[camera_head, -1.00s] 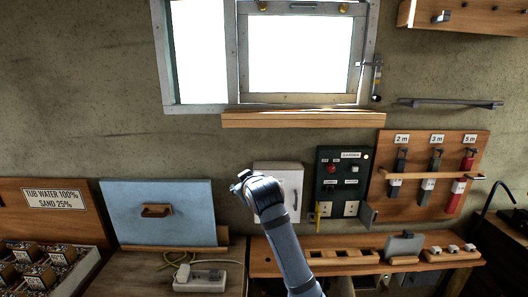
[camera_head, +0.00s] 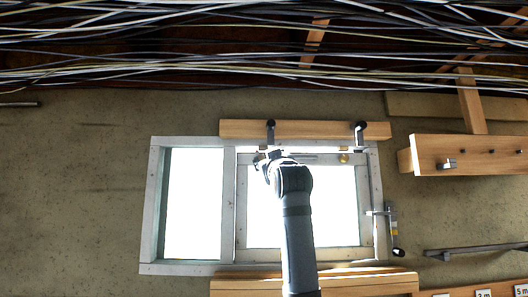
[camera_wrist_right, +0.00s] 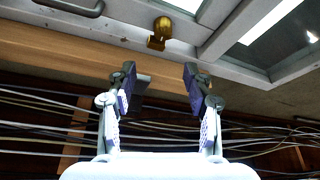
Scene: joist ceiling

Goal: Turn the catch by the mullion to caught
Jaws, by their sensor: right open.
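The catch by the mullion is a small brass fitting (camera_wrist_right: 163,32) with a rounded knob and a squarer end. In the right wrist view it sits on the pale window frame, just beyond my fingertips and apart from them. The mullion (camera_wrist_right: 222,28) runs beside it. My right gripper (camera_wrist_right: 160,80) is open with nothing between its fingers. In the head view my right gripper (camera_head: 263,160) is raised in front of the sash's upper left corner and largely hides this catch. A second brass catch (camera_head: 344,157) sits further right on the top rail. My left gripper is out of view.
Loose cables (camera_head: 200,70) hang across the ceiling. A grey latch (camera_head: 385,213) is on the frame's right side; a wooden rack (camera_head: 475,153) is further right.

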